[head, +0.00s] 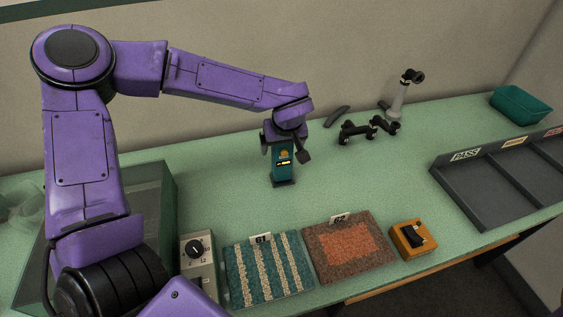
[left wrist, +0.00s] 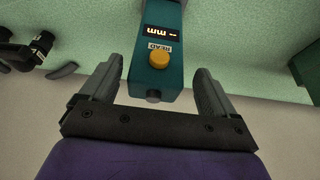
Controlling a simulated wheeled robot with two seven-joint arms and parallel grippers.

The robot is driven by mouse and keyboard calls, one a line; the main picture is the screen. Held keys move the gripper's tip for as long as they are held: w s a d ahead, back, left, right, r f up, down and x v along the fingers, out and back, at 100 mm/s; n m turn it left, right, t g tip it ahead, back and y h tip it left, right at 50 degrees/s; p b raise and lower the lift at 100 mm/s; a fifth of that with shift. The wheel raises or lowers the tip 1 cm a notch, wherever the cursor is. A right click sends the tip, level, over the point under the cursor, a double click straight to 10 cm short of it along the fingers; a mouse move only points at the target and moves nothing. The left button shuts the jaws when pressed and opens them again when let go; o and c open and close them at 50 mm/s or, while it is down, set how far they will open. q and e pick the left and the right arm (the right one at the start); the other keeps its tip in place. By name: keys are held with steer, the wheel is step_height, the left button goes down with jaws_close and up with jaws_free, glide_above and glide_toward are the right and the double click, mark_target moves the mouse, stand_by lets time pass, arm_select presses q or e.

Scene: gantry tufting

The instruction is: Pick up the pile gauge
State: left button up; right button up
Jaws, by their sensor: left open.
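The pile gauge (head: 283,163) is a teal upright device with a small lit display and an orange button, standing on the green table near the middle of the head view. In the left wrist view the gauge (left wrist: 159,58) shows its "mm" display, a READ label and the orange button. My left gripper (head: 287,147) is at the top of the gauge. In the left wrist view its two grey fingers (left wrist: 157,88) are spread apart, one on each side of the gauge's end, with gaps between. My right gripper is not in view.
Carpet samples 61 (head: 269,268) and 62 (head: 348,247) lie in front of the gauge, between a dial box (head: 197,262) and an orange switch box (head: 413,240). A grey sorting tray (head: 480,215) and green bin (head: 520,105) are right. Black jointed items (head: 368,130) lie behind.

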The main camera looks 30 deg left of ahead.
mark_target(282, 161)
arm_select(q)
steer(key=w+f, duration=0.1)
steer(key=w+a+f, duration=0.1)
steer(key=f, duration=0.1)
steer(key=shift+f, duration=0.15)
steer(key=shift+s+r, duration=0.2)
steer(key=shift+s, duration=0.2)
steer(key=shift+w, duration=0.1)
jaws_close()
